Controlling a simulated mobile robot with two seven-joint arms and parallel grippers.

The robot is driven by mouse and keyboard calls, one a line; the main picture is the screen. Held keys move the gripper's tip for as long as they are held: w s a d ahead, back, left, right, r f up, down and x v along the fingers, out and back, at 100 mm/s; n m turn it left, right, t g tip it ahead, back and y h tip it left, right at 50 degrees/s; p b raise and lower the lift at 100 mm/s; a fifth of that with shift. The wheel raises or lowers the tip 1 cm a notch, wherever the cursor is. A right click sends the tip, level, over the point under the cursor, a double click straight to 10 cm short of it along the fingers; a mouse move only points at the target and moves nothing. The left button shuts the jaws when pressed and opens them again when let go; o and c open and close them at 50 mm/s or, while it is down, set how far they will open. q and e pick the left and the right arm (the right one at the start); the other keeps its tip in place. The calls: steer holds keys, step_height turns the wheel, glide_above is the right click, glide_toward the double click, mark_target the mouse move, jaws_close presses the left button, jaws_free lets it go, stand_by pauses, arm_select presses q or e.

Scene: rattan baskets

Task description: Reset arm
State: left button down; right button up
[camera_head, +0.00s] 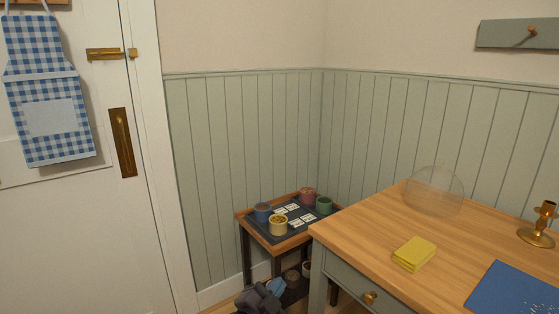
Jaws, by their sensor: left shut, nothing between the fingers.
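My left gripper (270,290) shows at the bottom edge, left of centre, as a dark grey shape with bluish-grey parts. It is shut and empty. It appears in front of the lower part of a small dark-legged side table (240,217), apart from the wooden table (365,225) on the right. Most of its arm is outside the picture. My right gripper is not in view.
The wooden table holds a yellow cloth (414,253), a clear dome (434,190), a brass candlestick (537,224) and a blue mat (515,290). A white door (60,230) stands left.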

arm_select(q)
steer(key=s+a+f+n+g+y+p, duration=0.1)
steer(key=s+a+f+n+y+p, duration=0.1)
steer(key=s+a, duration=0.6)
steer(key=s+a+f+n+g+y+p, duration=0.2)
steer(key=s+a+f+n+y, duration=0.2)
steer(key=s, duration=1.3)
steer(key=s+a+f+n+g+y+p, duration=0.2)
steer(key=s+a+n, duration=0.6)
steer(key=s+a, duration=0.5)
step_height(320, 180, down, 2)
steer(key=shift+a+f+y+p, duration=0.15)
steer(key=shift+a+y+p, duration=0.3)
steer(key=shift+a+y, duration=0.2)
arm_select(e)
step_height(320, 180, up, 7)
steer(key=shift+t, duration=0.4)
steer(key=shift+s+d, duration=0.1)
